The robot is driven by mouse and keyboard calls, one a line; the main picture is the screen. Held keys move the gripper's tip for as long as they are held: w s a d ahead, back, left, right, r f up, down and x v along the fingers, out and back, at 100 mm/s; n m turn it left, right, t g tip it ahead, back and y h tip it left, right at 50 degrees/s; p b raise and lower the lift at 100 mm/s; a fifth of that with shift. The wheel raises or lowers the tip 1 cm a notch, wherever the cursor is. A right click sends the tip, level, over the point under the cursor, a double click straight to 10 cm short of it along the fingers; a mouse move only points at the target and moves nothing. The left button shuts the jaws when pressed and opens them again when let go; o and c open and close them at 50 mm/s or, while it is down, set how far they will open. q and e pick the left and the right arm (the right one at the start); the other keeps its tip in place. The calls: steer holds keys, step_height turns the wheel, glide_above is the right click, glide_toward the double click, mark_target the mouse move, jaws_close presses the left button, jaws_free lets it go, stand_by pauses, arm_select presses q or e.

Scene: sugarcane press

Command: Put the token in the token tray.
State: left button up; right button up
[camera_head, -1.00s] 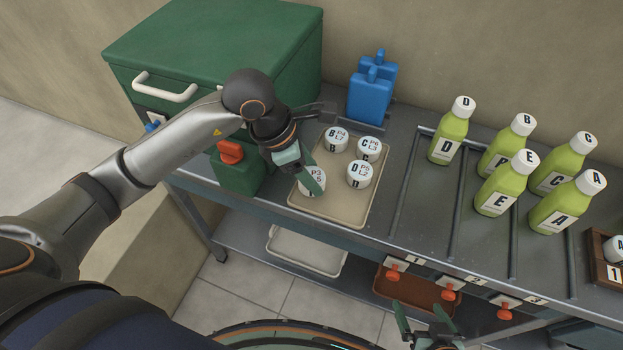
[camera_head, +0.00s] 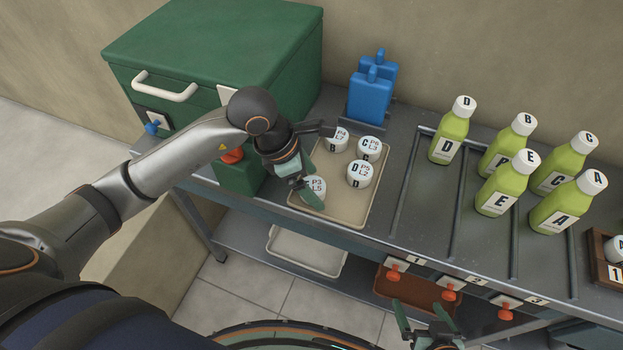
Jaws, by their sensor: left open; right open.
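Several white round tokens with printed caps stand in a beige tray (camera_head: 345,212) on the metal counter. The nearest token (camera_head: 319,186), marked P3 L5, is at the tray's left side. Behind it are tokens marked B (camera_head: 341,138), C (camera_head: 369,147) and D (camera_head: 360,175). My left gripper (camera_head: 306,180) is open, pointing down at the left edge of the P3 L5 token. Its fingers partly hide that token, and I cannot tell whether they touch it. My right gripper (camera_head: 424,322) is open and empty in front of the counter, low in the view.
A green cabinet (camera_head: 230,50) stands back left, with a green box (camera_head: 237,178) below my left wrist. Blue containers (camera_head: 371,97) stand behind the tray. Several green bottles (camera_head: 501,190) and a brown rack (camera_head: 602,268) are right. Lower trays (camera_head: 305,253) (camera_head: 405,292) sit beneath.

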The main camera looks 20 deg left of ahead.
arm_select(q)
steer(key=shift+r, duration=0.25)
steer(key=p+v, duration=0.1)
steer(key=v, duration=1.1)
steer(key=shift+f, duration=0.1)
